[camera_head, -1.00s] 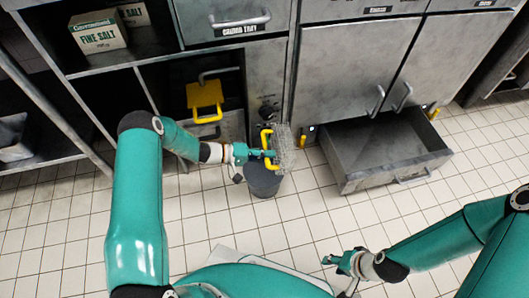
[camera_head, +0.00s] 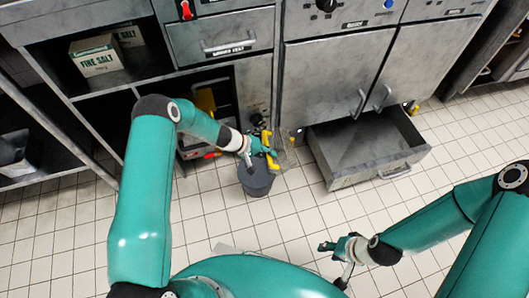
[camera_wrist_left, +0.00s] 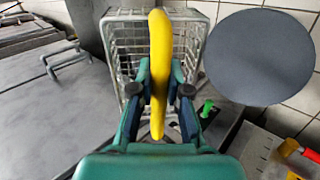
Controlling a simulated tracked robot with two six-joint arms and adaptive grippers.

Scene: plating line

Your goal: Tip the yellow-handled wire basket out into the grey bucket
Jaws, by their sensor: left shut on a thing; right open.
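The wire basket (camera_head: 279,155) hangs from my left gripper (camera_head: 264,148), just behind and above the right rim of the grey bucket (camera_head: 257,181). My left gripper is shut on the basket's yellow handle (camera_head: 266,138). In the left wrist view the handle (camera_wrist_left: 160,60) stands upright between the fingers, with the pale mesh basket (camera_wrist_left: 128,40) behind it. A dark grey round shape, apparently the bucket (camera_wrist_left: 258,57), lies to the right of the basket there. I cannot make out the basket's contents. My right gripper (camera_head: 328,247) is open and empty, low over the floor.
An open drawer (camera_head: 370,150) juts out to the right of the bucket. A cabinet with a dark opening stands behind my left arm. The tiled floor (camera_head: 310,215) in front is clear.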

